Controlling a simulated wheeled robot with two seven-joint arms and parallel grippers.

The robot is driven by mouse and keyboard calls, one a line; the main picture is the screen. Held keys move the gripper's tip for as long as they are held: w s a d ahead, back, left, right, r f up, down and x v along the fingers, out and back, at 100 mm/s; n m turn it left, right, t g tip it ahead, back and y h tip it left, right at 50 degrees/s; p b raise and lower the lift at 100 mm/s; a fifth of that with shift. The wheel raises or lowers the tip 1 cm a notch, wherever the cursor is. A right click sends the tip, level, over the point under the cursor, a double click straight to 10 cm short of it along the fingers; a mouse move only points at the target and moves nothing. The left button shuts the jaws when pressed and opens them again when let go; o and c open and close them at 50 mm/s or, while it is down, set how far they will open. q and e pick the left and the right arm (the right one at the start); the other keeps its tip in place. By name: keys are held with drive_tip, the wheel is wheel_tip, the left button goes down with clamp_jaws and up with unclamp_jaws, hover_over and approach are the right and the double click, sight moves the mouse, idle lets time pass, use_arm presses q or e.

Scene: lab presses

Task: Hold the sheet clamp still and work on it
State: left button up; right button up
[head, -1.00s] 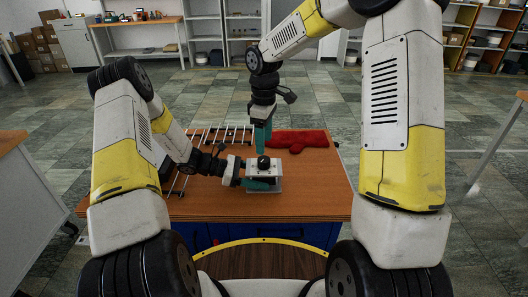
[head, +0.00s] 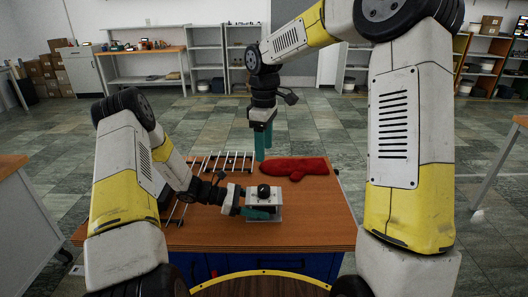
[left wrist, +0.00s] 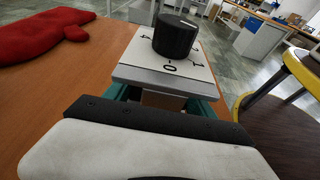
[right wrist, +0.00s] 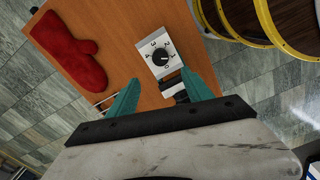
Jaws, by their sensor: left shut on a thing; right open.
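The sheet clamp (head: 276,200) is a small pale block with a marked top plate and a round black knob (head: 264,191). It stands upright near the table's front. In the left wrist view its top plate (left wrist: 150,65) and knob (left wrist: 176,37) show close up. My left gripper (head: 258,212) is shut on the clamp's body below the plate, from the left side. My right gripper (head: 264,154) is open and empty, pointing down above and a little behind the knob, apart from it. In the right wrist view the clamp (right wrist: 150,50) lies beyond the open fingers (right wrist: 162,80).
A red mitt (head: 296,168) lies on the wooden table (head: 315,220) behind and right of the clamp. A metal rack (head: 226,162) stands at the table's back left. The table right of the clamp is clear.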

wheel_tip(320, 180, up, 6)
idle(0.5)
use_arm(q)
drive_tip(key=o, duration=1.1)
drive_tip(key=shift+c, duration=0.2)
